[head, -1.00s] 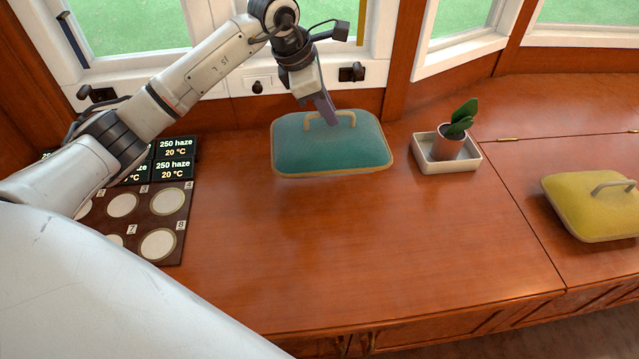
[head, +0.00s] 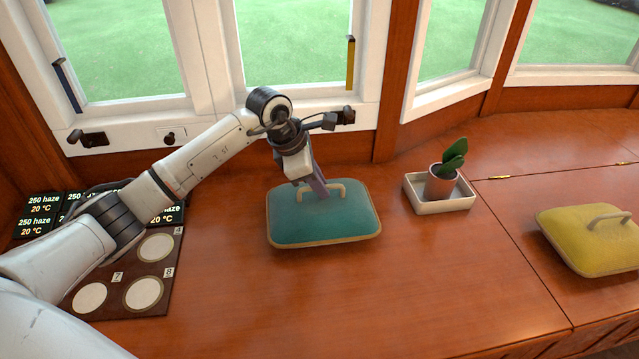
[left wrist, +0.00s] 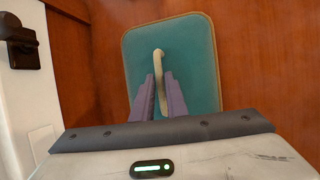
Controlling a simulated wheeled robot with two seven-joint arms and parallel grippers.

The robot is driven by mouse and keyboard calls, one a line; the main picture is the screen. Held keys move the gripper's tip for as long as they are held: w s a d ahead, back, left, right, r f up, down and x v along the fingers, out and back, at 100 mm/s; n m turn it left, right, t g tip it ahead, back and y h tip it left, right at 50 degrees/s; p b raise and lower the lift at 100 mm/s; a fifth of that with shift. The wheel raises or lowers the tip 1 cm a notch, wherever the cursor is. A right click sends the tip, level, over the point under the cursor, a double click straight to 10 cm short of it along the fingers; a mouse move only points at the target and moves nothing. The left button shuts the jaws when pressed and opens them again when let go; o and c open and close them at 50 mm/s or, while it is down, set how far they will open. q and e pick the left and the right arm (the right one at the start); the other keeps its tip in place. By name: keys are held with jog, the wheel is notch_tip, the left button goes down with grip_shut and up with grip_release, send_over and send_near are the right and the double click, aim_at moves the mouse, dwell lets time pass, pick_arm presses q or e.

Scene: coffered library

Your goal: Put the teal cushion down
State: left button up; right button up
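The teal cushion (head: 338,223) has tan piping and a tan loop handle on top. It lies level at the wooden counter, left of the potted plant; whether its underside fully touches the wood is hard to tell. My left gripper (head: 322,192) points down at the handle, its purple fingers on either side of it. In the left wrist view the fingers (left wrist: 159,98) close on the handle, with the teal cushion (left wrist: 196,60) flat beyond them. My right gripper is not in view.
A potted plant stands in a white tray (head: 440,206) right of the cushion. A yellow cushion (head: 580,243) lies farther right. A dark board (head: 165,296) with pale discs and small displays sits at left. Counter in front of the cushion is clear. Windows stand behind.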

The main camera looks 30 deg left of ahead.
pick_arm(q)
jog(key=shift+o, duration=1.3)
jog(key=shift+r, duration=0.2)
jog(key=p+v, duration=0.2)
jog(key=v, duration=0.9)
jog(key=shift+s+r, duration=0.15)
jog(key=shift+r, duration=0.2)
